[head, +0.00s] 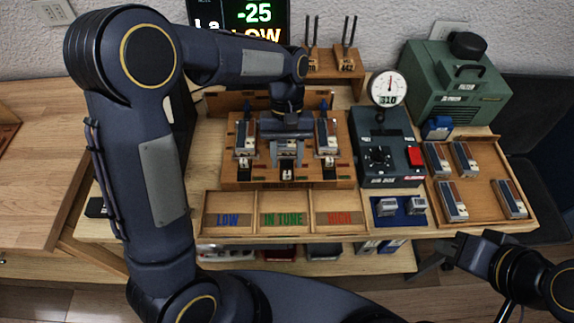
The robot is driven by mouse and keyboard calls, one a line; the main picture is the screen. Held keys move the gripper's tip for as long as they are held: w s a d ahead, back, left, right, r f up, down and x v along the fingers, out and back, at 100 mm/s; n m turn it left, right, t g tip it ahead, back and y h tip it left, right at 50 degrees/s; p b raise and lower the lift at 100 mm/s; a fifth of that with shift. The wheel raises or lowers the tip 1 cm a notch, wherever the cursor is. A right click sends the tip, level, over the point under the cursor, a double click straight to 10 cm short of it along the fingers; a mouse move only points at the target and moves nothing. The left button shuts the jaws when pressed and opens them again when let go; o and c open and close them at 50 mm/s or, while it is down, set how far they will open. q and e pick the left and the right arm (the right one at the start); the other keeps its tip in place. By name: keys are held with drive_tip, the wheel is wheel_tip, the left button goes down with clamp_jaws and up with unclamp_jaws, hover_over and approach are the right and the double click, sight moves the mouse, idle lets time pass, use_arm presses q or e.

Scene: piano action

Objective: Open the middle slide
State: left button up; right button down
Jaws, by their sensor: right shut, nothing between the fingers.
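A wooden piano action block (237,172) stands on the bench with three units side by side. The left unit (245,137) and right unit (326,137) show brown and white tops. The middle slide (287,174) shows only its white front end. My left gripper (286,156) points down over the middle unit, its fingers apart on either side of it. The gripper hides most of that unit, and I cannot tell whether the fingers press on it. My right gripper (465,250) is shut and empty at the lower right, away from the block.
A tray (283,237) in front has LOW, IN TUNE and HIGH compartments, all empty. A dial device (383,150) stands right of the block. Further right are a tray of several units (480,220) and a green machine (455,85). A screen (252,14) reads -25 LOW.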

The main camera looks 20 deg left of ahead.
use_arm(q)
drive_tip(key=v, duration=0.4)
drive_tip(key=shift+r, duration=0.2)
drive_tip(key=s+a+r+t+h, duration=0.3)
drive_tip(key=s+a+r+t, duration=0.3)
drive_tip(key=s, duration=0.3)
drive_tip(key=s+a+f+m+t, duration=0.1)
drive_tip(key=s+t, duration=0.3)
drive_tip(key=s, duration=0.5)
drive_tip(key=shift+a+f+m, duration=0.3)
drive_tip(key=shift+a+f, duration=0.45)
drive_tip(key=shift+a, duration=0.1)
